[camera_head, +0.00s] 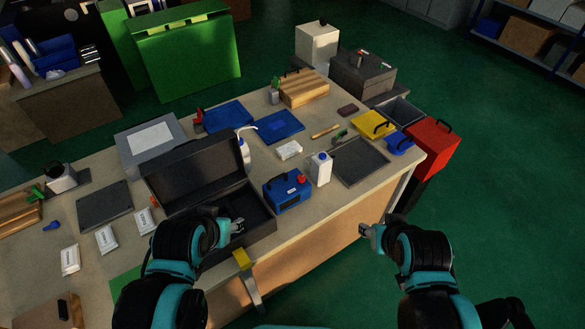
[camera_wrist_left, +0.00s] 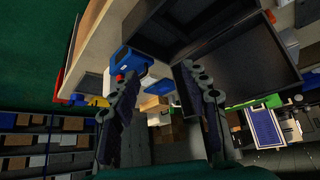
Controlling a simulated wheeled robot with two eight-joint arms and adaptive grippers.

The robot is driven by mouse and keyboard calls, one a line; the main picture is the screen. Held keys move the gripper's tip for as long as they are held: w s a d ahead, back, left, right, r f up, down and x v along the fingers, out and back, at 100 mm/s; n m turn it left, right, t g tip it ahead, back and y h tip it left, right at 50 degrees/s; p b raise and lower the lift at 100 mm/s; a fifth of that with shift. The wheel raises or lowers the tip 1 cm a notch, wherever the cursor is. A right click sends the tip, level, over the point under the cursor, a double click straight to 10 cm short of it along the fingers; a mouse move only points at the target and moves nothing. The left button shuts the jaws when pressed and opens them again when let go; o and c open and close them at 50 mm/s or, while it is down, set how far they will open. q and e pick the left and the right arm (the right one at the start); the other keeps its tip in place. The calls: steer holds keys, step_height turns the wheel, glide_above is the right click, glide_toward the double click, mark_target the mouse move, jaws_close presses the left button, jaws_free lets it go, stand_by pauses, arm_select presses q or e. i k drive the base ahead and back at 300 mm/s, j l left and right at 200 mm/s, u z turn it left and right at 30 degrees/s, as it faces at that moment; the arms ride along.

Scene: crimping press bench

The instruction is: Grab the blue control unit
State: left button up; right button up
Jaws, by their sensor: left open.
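The blue control unit (camera_head: 287,192) is a blue box with a dark handle, a dark front panel and a red knob on top. It stands upright on the bench near the front edge, right of the open black case. My left gripper (camera_head: 237,227) is above the front of the case, left of the unit and apart from it. In the left wrist view the fingers (camera_wrist_left: 160,76) are spread with nothing between them, and the unit (camera_wrist_left: 130,62) shows near one fingertip. My right gripper (camera_head: 370,234) is off the bench's front edge, empty; its opening is too small to judge.
The open black case (camera_head: 196,176) has its lid raised behind my left gripper. A white bottle (camera_head: 320,170) stands close to the unit's right side. A dark mat (camera_head: 361,162) lies further right. A yellow-topped bracket (camera_head: 243,260) sits at the bench's front edge.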

mark_target(283, 192)
steer(key=i+l+u, duration=0.35)
steer(key=l, duration=0.3)
steer(key=i+l+u, duration=0.15)
steer(key=l, duration=0.15)
steer(key=i+l+u, duration=0.15)
steer(key=l, duration=0.2)
